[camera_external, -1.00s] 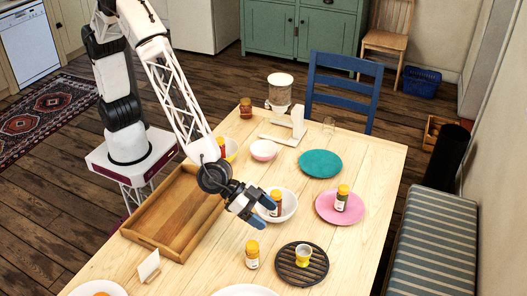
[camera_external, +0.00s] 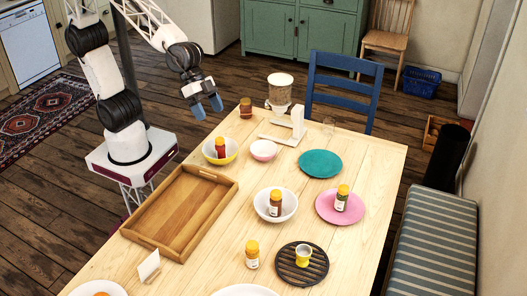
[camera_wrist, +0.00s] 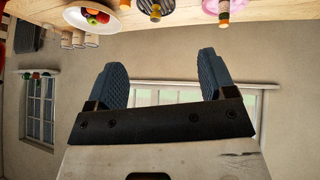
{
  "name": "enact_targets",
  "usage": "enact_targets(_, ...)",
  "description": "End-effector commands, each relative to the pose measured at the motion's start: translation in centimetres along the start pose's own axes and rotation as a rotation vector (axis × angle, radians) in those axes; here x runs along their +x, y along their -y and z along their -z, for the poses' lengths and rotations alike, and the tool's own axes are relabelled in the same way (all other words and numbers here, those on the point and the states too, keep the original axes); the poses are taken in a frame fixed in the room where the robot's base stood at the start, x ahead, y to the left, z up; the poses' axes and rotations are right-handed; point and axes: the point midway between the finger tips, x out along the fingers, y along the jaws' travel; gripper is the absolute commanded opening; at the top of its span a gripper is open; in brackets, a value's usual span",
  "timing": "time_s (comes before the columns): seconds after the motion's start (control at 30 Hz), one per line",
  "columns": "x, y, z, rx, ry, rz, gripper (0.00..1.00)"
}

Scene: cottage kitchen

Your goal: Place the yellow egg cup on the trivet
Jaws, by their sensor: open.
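The yellow egg cup (camera_external: 303,256) stands upright on the dark round slatted trivet (camera_external: 286,270), near the front right of the table. In the wrist view, the trivet (camera_wrist: 146,16) shows upside down at the top edge with the egg cup (camera_wrist: 155,12) on it. My gripper (camera_external: 208,107) is raised past the table's left edge, far from the trivet. Its two blue-grey fingers (camera_wrist: 165,80) are apart in the wrist view, with nothing between them.
A wooden tray (camera_external: 150,246) lies on the table's left side. A jar (camera_external: 252,255) stands left of the trivet. White bowl (camera_external: 289,204), pink plate (camera_external: 328,219) and teal plate (camera_external: 320,164) lie farther back. Bare tabletop lies right of the trivet.

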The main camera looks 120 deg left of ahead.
Motion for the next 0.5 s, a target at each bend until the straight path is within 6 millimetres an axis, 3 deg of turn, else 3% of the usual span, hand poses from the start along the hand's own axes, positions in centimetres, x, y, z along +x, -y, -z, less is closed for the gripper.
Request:
enact_targets(0.03,-1.8,0.6,-1.3,0.000,0.020,0.006,0.77)
enact_targets(0.2,-6.7,2.4,-6.4,-0.006,0.118,0.038,0.77)
enact_targets(0.5,-14.0,5.3,-16.0,-0.034,0.283,0.134,0.77)
